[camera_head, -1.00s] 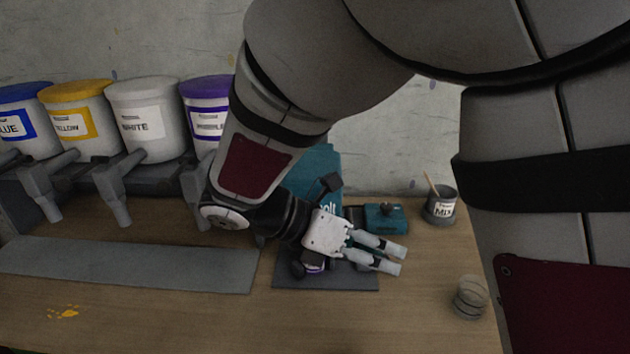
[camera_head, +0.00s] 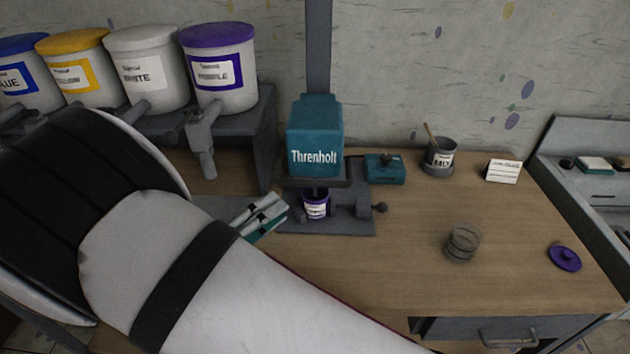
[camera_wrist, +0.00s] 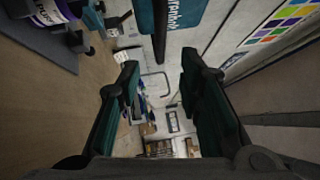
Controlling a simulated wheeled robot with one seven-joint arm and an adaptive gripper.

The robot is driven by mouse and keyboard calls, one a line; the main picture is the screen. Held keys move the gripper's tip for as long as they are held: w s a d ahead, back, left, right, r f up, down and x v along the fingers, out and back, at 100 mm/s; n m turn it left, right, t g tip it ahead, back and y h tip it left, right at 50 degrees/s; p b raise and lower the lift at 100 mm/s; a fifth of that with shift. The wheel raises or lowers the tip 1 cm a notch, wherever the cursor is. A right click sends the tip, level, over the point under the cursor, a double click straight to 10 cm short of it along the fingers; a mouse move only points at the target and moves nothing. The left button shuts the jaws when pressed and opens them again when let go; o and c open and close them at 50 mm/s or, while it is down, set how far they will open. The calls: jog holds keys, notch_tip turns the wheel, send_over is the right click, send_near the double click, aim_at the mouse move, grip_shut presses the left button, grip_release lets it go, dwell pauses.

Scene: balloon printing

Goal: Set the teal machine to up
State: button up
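The teal machine (camera_head: 315,135), lettered "Threnholt", stands on a grey base plate (camera_head: 335,225) at the wall. A small can with a purple label (camera_head: 316,204) sits under its head. A dark lever with a round knob (camera_head: 380,207) sticks out at the base's right. My gripper (camera_head: 270,212) is left of the base plate, apart from the can in the picture. In the wrist view its two fingers (camera_wrist: 160,66) are spread with nothing between them.
A small teal box with a dark top knob (camera_head: 385,168) and a MIX cup (camera_head: 440,155) stand to the right. Paint buckets (camera_head: 218,70) stand on a rack at left.

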aim_at(315, 181)
jog(key=p+x, duration=0.1)
jog(key=x, duration=1)
grip_shut()
jog(key=shift+p, duration=0.3)
